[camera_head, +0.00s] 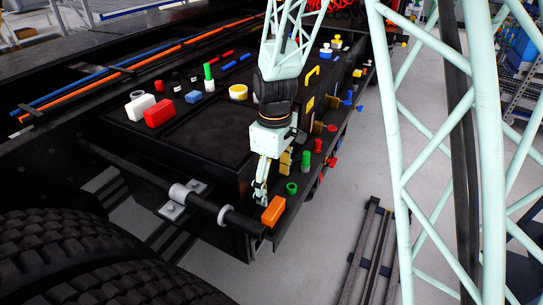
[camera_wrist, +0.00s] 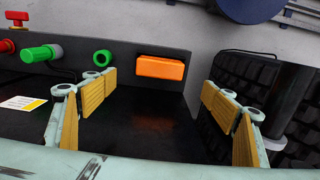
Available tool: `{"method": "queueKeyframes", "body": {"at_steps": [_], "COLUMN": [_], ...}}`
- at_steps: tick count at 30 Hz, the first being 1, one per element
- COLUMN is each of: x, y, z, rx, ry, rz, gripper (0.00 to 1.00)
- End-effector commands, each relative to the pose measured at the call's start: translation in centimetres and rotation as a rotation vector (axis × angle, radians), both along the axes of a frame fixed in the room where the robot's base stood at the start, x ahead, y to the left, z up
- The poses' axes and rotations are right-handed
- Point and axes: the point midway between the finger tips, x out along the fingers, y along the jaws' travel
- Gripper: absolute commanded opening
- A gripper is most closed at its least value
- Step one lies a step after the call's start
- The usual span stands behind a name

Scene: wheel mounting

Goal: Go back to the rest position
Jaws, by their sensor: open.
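My gripper (camera_head: 265,178) hangs from my pale green lattice arm beside the outer side of the black truck-frame box (camera_head: 206,138) in the head view. In the wrist view my gripper (camera_wrist: 155,103) is open, with its yellow-padded fingers wide apart and nothing between them. An orange block (camera_head: 273,211) is fixed on the box near the gripper. In the wrist view the orange block (camera_wrist: 160,67) lies beyond the gap between the fingers, apart from them.
Green fittings (camera_head: 292,188) and several coloured valves line the box side. A black and silver bar (camera_head: 212,206) and large tyres (camera_head: 70,255) are at lower left. Dark rails (camera_head: 368,250) lie on the grey floor. A tyre (camera_wrist: 250,90) stands right in the wrist view.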

Motion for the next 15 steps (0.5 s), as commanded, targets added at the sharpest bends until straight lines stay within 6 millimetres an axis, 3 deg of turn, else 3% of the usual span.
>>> {"method": "queueKeyframes", "body": {"at_steps": [8, 15], "x": [-0.1, -0.7], "y": [-0.2, -1.1], "z": [0.5, 2.7], "rx": [0.001, 0.006], "ry": [-0.003, -0.017], "rz": [-0.007, -0.049], "gripper": [0.78, 0.78]}}
